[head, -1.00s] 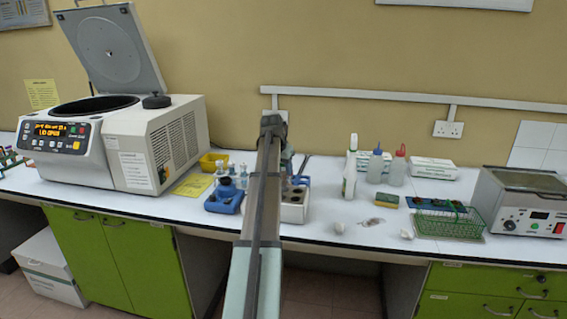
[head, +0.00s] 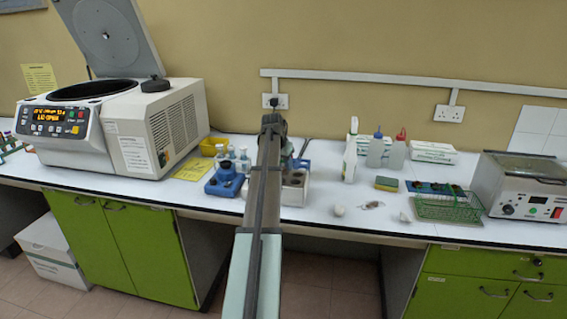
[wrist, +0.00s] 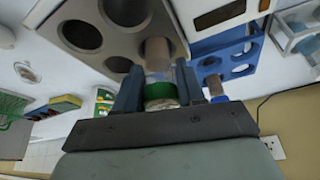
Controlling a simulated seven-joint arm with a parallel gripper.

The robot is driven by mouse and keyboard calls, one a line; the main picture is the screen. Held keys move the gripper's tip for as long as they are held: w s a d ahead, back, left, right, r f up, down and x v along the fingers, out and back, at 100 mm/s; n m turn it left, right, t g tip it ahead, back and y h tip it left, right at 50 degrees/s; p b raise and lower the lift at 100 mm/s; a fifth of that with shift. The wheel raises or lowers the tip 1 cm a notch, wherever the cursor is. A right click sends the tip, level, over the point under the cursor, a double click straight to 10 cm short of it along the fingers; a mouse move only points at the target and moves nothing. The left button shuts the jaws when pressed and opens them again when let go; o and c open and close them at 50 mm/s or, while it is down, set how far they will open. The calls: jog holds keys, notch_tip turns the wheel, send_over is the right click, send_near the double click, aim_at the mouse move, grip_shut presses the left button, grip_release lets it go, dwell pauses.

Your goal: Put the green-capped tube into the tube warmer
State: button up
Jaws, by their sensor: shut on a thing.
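The green-capped tube (wrist: 158,52) is held in my gripper (wrist: 160,86) in the wrist view. Its green cap lies between the two fingers, and its brownish lower part points away from the palm. The tube warmer, a pale block with a grey top and round holes (wrist: 100,14), is just beyond the fingers. The tube's far end overlaps a hole area of the block; I cannot tell whether it is inside. In the head view the block (head: 293,192) stands partly behind my arm, which hides the gripper and the tube.
A blue rack (head: 224,186) stands left of the block; it also shows in the wrist view (wrist: 232,46). The centrifuge (head: 150,125) has its lid open. Bottles (head: 375,152), a sponge (head: 386,183) and a green wire basket (head: 448,208) are on the right.

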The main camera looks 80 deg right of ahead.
jog(key=o, duration=1.1)
jog(key=shift+o, duration=0.2)
jog(key=shift+r, duration=0.1)
jog(key=v, duration=1.3)
jog(key=shift+r, duration=0.3)
jog(key=shift+a, duration=0.1)
